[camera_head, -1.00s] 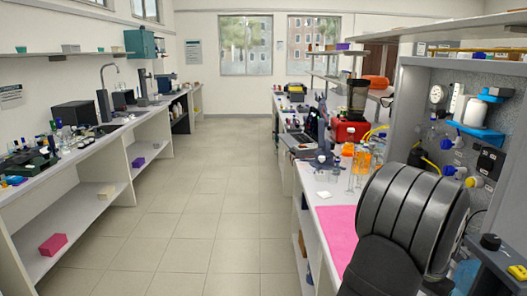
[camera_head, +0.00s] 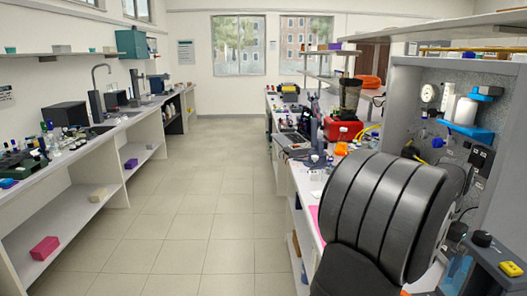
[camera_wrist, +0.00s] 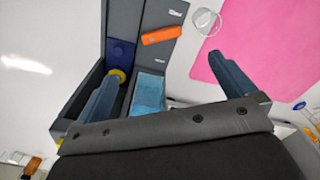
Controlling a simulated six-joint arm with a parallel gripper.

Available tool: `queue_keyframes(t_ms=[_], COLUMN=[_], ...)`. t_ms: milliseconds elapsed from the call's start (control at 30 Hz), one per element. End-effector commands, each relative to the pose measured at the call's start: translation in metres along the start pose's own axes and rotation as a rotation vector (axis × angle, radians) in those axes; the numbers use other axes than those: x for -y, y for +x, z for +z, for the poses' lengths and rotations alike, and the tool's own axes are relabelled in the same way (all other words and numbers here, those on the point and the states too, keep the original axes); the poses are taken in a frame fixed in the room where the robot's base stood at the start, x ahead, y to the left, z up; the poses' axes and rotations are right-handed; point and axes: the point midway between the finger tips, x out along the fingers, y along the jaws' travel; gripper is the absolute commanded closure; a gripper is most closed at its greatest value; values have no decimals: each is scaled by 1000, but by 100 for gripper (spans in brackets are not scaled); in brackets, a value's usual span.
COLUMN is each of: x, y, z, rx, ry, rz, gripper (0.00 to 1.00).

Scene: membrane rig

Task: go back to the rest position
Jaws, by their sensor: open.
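In the wrist view my gripper (camera_wrist: 163,68) is open, its two blue-grey fingers spread wide with nothing held between them. Beneath it is a dark grey box-like rig (camera_wrist: 180,35) with a light blue block (camera_wrist: 148,92) and a dark blue part inside. An orange piece (camera_wrist: 162,35) lies on the rig's grey surface. In the head view my black ribbed arm fills the lower right, and the gripper itself is hidden.
A pink mat (camera_wrist: 265,45) and a clear round dish (camera_wrist: 206,21) lie beside the rig. In the head view, a red-based blender (camera_head: 343,128) and glassware stand on the right bench. The left bench (camera_head: 75,155) holds many items. The floor aisle (camera_head: 200,190) is clear.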

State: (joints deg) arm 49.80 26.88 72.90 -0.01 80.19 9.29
Motion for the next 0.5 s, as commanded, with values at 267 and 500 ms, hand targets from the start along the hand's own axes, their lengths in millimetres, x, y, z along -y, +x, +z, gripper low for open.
queue_keyframes(t_ms=[267,500], x=[0,0], y=[26,75], z=[1,1], rx=[4,4], ry=[0,0], rz=[1,1], gripper=[0,0])
